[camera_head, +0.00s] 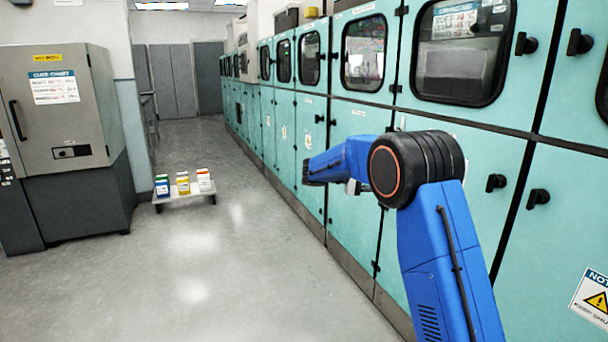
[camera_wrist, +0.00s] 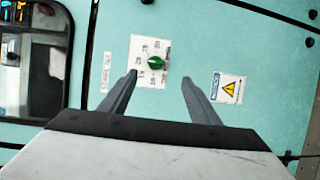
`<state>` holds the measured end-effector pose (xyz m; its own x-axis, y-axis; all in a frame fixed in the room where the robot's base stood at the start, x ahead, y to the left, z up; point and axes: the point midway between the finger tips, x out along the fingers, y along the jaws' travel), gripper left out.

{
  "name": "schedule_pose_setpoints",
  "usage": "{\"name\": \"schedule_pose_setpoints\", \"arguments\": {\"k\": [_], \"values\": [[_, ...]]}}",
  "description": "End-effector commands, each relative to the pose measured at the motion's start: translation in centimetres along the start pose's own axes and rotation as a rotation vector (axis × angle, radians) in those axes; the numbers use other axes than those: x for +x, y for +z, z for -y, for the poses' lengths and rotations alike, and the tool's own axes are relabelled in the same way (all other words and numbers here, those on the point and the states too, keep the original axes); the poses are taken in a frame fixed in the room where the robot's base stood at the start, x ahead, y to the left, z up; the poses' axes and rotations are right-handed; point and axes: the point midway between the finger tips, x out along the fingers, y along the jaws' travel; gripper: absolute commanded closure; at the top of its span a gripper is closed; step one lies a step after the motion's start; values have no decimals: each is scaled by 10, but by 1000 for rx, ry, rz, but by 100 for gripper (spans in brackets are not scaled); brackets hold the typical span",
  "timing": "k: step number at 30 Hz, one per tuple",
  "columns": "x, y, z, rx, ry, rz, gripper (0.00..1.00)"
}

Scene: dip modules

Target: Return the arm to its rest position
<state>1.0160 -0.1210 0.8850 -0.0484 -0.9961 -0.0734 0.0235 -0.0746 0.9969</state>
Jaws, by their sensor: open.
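My gripper (camera_wrist: 158,80) is open and empty in the wrist view, its two dark fingers spread apart. It faces a teal cabinet panel. A green knob (camera_wrist: 156,62) on a white dial plate (camera_wrist: 150,48) shows between and beyond the fingertips; I see no clear contact with it. In the head view my blue arm reaches out along the teal cabinets (camera_head: 350,222), with its far end bent left. The gripper's fingers are not clear in the head view.
A low grey platform (camera_head: 184,200) with several small containers stands on the floor at left. A grey oven-like cabinet (camera_head: 60,130) is at far left. The aisle floor (camera_head: 230,270) is clear. In the wrist view a dark window (camera_wrist: 45,70) and a yellow warning label (camera_wrist: 228,88) flank the dial.

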Motion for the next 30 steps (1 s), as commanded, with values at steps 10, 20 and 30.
{"name": "schedule_pose_setpoints", "arguments": {"k": [10,20,30], "values": [[45,96,-14,-60,-276,-3,43],[64,192,-6,-81,-540,-36,43],[64,290,18,-60,-803,-95,43]]}}
